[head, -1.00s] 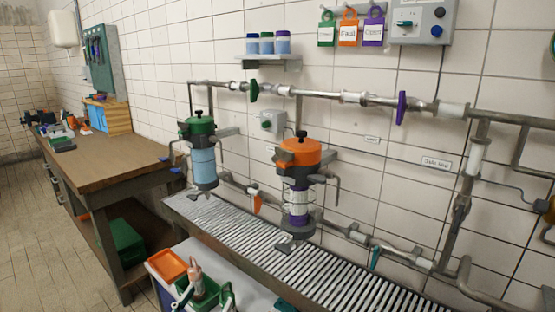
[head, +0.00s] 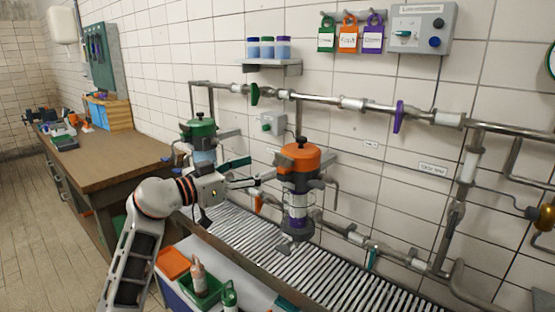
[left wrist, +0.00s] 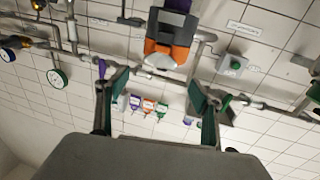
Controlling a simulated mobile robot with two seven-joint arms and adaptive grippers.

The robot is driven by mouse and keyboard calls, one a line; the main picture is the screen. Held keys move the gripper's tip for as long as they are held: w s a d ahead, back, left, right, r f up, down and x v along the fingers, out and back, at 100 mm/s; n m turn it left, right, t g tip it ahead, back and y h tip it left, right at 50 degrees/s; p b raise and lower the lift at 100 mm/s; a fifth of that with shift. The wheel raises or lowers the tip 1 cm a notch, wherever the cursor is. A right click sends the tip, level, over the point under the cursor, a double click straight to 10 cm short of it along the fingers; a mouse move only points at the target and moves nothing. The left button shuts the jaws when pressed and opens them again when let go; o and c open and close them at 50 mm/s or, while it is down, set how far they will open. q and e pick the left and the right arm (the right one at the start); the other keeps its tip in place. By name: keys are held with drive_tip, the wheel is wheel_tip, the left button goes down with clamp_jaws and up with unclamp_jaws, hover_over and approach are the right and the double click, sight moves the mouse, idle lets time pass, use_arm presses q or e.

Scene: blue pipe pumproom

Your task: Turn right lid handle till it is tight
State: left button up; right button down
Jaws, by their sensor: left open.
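The right filter housing has an orange lid (head: 299,158) with a dark knob on top and a clear and purple body below. A grey lever handle (head: 335,188) hangs at its right side. My left gripper (head: 252,171) is open and empty just left of this housing, with its fingers towards it. In the left wrist view, which looks upside down, the orange lid (left wrist: 170,53) is beyond my open left gripper (left wrist: 158,84), apart from both fingers. My right gripper is not in view.
The green-lidded housing (head: 199,128) stands behind my left arm, partly hidden. Pipes with a green valve handle (head: 254,94) and a purple one (head: 399,116) run along the wall. A slatted grate (head: 330,275) lies below; a cart with an orange tray (head: 173,262) is in front.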

sight(283, 159)
use_arm(q)
drive_tip(key=x, duration=0.7)
drive_tip(key=shift+w+d+f, duration=0.1)
drive_tip(key=shift+w+d, duration=0.1)
drive_tip(key=c, duration=1.1)
